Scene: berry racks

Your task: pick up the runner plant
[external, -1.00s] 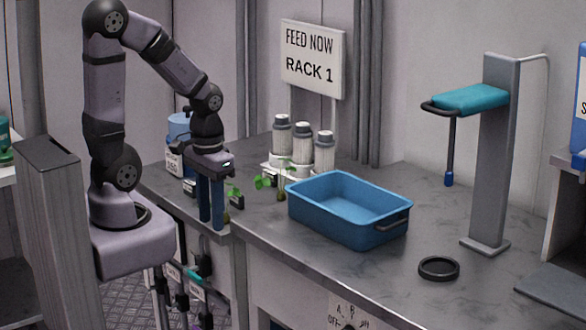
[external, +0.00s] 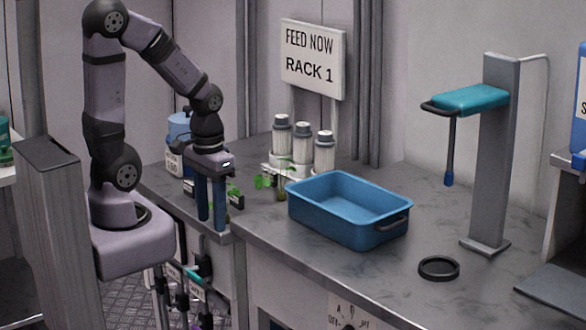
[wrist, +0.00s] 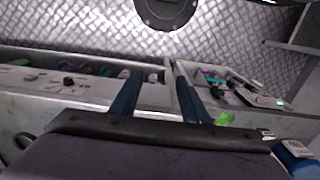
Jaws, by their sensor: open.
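My gripper (external: 211,222) points down at the left end of the grey bench, its two blue fingers apart with nothing seen between them. A small leafy green plant (external: 236,191) shows just right of the fingers, partly hidden by them. Another green plant (external: 281,182) stands further right, beside the blue tray. I cannot tell which one is the runner plant. In the wrist view, a bright green leaf (wrist: 224,118) shows to the right of the spread fingers (wrist: 160,74).
The blue tray (external: 380,238) stands on the bench, with several white bottles (external: 303,150) behind it. A black ring (external: 439,268) and a grey stand (external: 490,160) with a teal arm are to the right. The bench front between tray and ring is clear.

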